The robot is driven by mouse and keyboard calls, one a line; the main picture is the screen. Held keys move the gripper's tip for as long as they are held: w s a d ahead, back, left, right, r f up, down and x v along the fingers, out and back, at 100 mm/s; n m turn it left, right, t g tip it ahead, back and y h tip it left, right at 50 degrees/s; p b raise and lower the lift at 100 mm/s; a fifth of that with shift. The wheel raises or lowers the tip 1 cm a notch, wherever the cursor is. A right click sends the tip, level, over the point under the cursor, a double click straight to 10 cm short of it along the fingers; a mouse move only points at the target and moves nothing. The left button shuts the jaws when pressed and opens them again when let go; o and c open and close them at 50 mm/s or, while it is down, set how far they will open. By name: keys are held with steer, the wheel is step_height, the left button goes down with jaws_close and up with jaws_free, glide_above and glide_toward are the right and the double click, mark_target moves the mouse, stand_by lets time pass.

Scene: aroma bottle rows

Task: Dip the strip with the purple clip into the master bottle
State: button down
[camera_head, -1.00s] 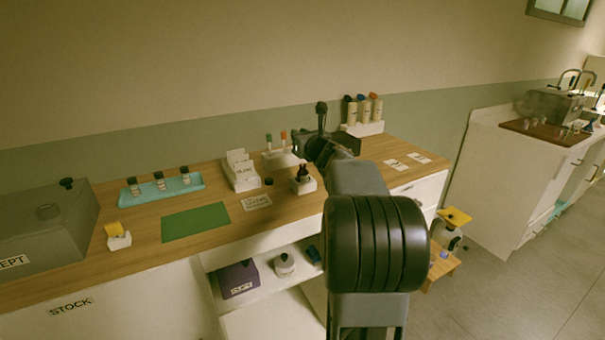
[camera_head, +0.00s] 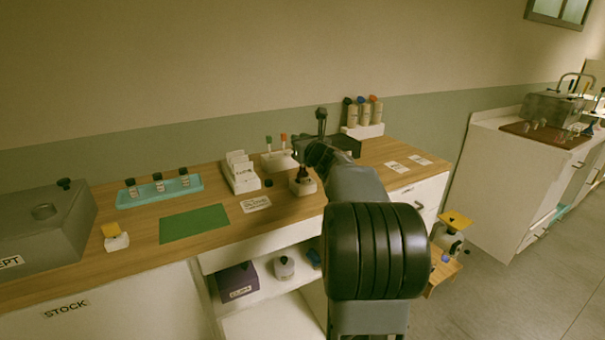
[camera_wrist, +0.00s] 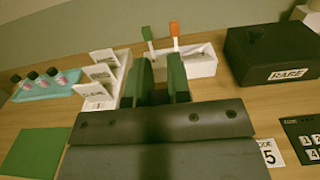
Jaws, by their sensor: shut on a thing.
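In the wrist view, the two dark green fingers of my gripper (camera_wrist: 161,72) stand close together. What they hold is dark and mostly hidden between them; the purple clip itself cannot be made out. In the head view, my gripper (camera_head: 299,157) is above a small dark bottle (camera_head: 303,175) in a white stand (camera_head: 304,187), which looks like the master bottle. Whether a strip tip is inside its neck cannot be told. A white strip holder (camera_wrist: 198,66) carries strips with a green clip (camera_wrist: 147,33) and an orange clip (camera_wrist: 174,29).
A small black cap (camera_head: 268,183) lies left of the stand. A white card rack (camera_head: 241,178), teal tray of bottles (camera_head: 135,201) and green mat (camera_head: 195,224) are farther left. A dark RARE box (camera_wrist: 275,55) stands right. A rack of tall bottles (camera_head: 362,131) is behind.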

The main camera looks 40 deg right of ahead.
step_height(320, 180, up, 8)
steer(key=p, duration=0.6)
stand_by(0.4)
steer(key=shift+r, duration=0.1)
